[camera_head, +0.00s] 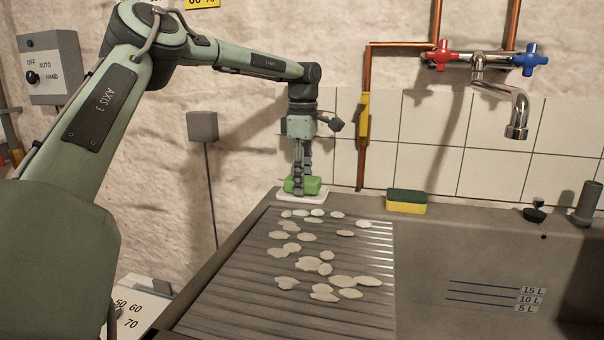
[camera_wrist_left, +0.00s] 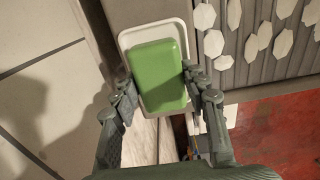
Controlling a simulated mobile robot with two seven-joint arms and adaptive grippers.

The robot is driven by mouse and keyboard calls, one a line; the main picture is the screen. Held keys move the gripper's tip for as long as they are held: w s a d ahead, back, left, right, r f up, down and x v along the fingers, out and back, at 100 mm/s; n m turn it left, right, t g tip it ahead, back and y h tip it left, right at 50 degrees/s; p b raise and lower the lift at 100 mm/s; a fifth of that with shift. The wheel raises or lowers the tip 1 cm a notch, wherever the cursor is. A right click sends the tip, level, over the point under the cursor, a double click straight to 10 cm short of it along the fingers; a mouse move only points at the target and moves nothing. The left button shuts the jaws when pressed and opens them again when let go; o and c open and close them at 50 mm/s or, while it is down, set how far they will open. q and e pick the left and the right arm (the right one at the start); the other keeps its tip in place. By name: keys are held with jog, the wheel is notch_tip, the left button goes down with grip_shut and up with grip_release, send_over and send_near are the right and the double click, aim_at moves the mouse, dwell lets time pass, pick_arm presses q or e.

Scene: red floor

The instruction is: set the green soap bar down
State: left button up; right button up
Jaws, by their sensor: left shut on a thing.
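The green soap bar (camera_head: 311,185) is at the back left corner of the sink unit, over a white soap dish (camera_head: 290,197). My left gripper (camera_head: 302,184) points down and is shut on the bar. In the left wrist view the green bar (camera_wrist_left: 160,75) lies between the two fingers of my left gripper (camera_wrist_left: 161,95), and the white dish (camera_wrist_left: 148,32) shows around its far end. I cannot tell whether the bar touches the dish. My right gripper is not in view.
A yellow and green sponge (camera_head: 406,202) lies on the back ledge to the right. Several pale flakes (camera_head: 308,264) lie on the ribbed drainboard (camera_head: 250,300). A copper pipe (camera_head: 364,130) runs down the wall close to my left gripper. The tap (camera_head: 515,115) hangs over the basin.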

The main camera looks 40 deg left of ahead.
pick_arm(q)
jog(key=shift+f, duration=0.35)
jog(key=shift+s+f, duration=0.1)
jog(key=shift+f, duration=0.1)
jog(key=o, duration=1.3)
jog(key=shift+f, duration=0.2)
jog(key=shift+c, duration=0.2)
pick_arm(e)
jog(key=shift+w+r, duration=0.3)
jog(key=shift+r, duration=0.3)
pick_arm(q)
jog(key=shift+r, duration=0.15)
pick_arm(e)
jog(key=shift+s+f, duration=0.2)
